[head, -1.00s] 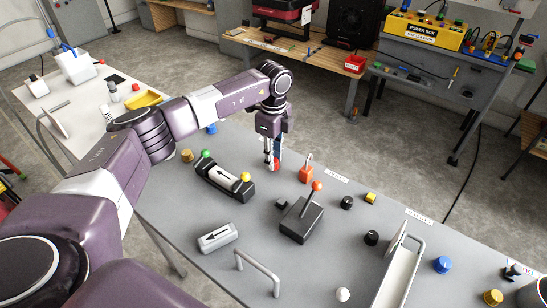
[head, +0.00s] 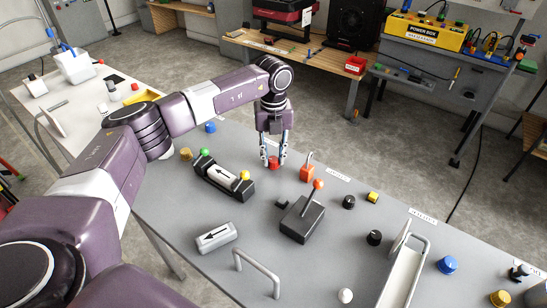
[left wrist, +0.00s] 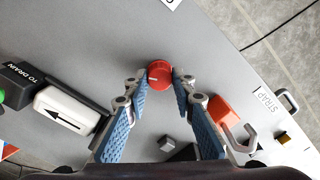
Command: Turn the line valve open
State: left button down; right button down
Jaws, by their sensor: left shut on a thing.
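A round red knob (head: 273,163), the likely line valve, sits on the grey table near its far edge. My left gripper (head: 274,160) points down over it, with one finger on each side. In the left wrist view the red knob (left wrist: 160,74) is between the fingertips of my left gripper (left wrist: 160,80), which is shut on it. A thin pale mark shows on the knob's top, but its direction is hard to read. My right gripper is not in view.
An orange padlock-like piece (head: 307,173) stands close to the right of the knob. A black base with a white arrow block (head: 221,175) lies to the left. A dark lever box (head: 302,220) with an orange-tipped stick stands nearer.

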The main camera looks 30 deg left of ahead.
aim_at(273, 159)
pick_arm(q)
jog(key=m+b, duration=0.1)
jog(key=m, duration=0.4)
jog(key=shift+r, duration=0.1)
jog(key=shift+m, duration=0.4)
jog(key=c, duration=1.6)
grip_release()
notch_tip(273, 159, up, 12)
